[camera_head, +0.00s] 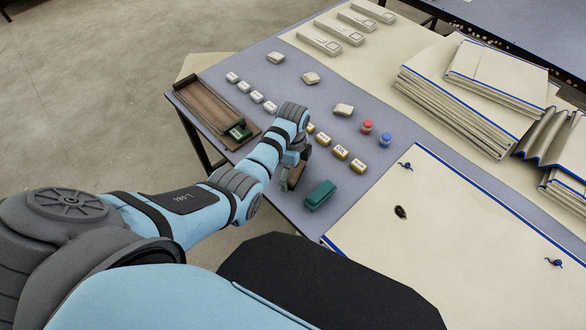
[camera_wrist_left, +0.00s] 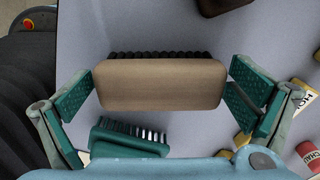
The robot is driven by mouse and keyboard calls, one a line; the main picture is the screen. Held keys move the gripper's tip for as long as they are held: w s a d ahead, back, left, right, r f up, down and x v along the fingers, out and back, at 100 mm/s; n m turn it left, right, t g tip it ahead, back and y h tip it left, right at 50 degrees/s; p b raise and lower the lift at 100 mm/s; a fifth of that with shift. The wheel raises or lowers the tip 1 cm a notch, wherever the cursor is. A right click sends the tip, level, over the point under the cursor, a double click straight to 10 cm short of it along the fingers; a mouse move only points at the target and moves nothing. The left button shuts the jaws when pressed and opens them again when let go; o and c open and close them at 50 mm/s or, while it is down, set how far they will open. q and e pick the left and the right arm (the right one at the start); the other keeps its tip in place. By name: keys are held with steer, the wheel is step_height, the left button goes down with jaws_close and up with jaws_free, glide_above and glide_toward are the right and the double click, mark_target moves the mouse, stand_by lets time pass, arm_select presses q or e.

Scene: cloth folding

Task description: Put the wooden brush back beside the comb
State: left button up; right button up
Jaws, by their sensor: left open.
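The wooden brush (camera_wrist_left: 160,85) is a rounded brown block with dark bristles along one long side. In the left wrist view it lies crosswise between the two green-padded fingers of my left gripper (camera_head: 290,177). The jaws are open, with one finger beyond each end of the block; whether a pad touches it I cannot tell. In the head view the arm hides most of the brush. A green brush-like block (camera_head: 319,194) lies beside the gripper; its pale bristles show in the left wrist view (camera_wrist_left: 130,138). I cannot make out a comb for certain. My right gripper is out of view.
A brown wooden tray (camera_head: 205,104) with a green labelled block (camera_head: 238,131) stands at the table's left edge. Labelled yellow blocks (camera_head: 340,152), a red jar (camera_head: 367,126) and a blue jar (camera_head: 385,139) lie beyond. A brown block (camera_wrist_left: 222,6) is cut off atop the wrist view.

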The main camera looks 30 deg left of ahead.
arm_select(q)
step_height(320, 180, up, 12)
steer(key=p, duration=0.4)
steer(key=shift+r, duration=0.2)
